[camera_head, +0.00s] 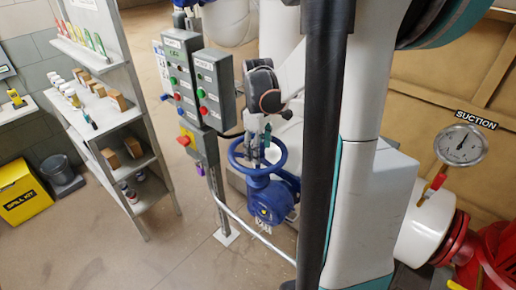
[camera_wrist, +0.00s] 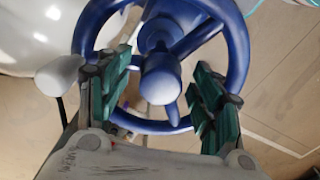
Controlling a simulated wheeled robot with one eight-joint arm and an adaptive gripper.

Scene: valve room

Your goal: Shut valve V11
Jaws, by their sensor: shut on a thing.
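A blue handwheel (camera_head: 236,158) sits on top of a blue valve body (camera_head: 268,203) near the middle of the head view. A small white tag (camera_head: 262,225) hangs on the body, but its lettering is too small to read surely. My gripper (camera_head: 262,148) reaches down onto the wheel from above. In the wrist view, the wheel (camera_wrist: 160,82) shows its rim, spokes and round hub. My gripper's green-padded fingers (camera_wrist: 163,75) stand on either side of the hub, shut on the wheel. The exact contact points are partly hidden by the fingers.
Grey control boxes (camera_head: 200,85) with coloured buttons stand on a post left of the valve. A shelf (camera_head: 110,115) holds small items farther left, with a yellow spill kit box (camera_head: 22,193) on the floor. A suction gauge (camera_head: 461,145) and red pipework (camera_head: 485,255) are at right.

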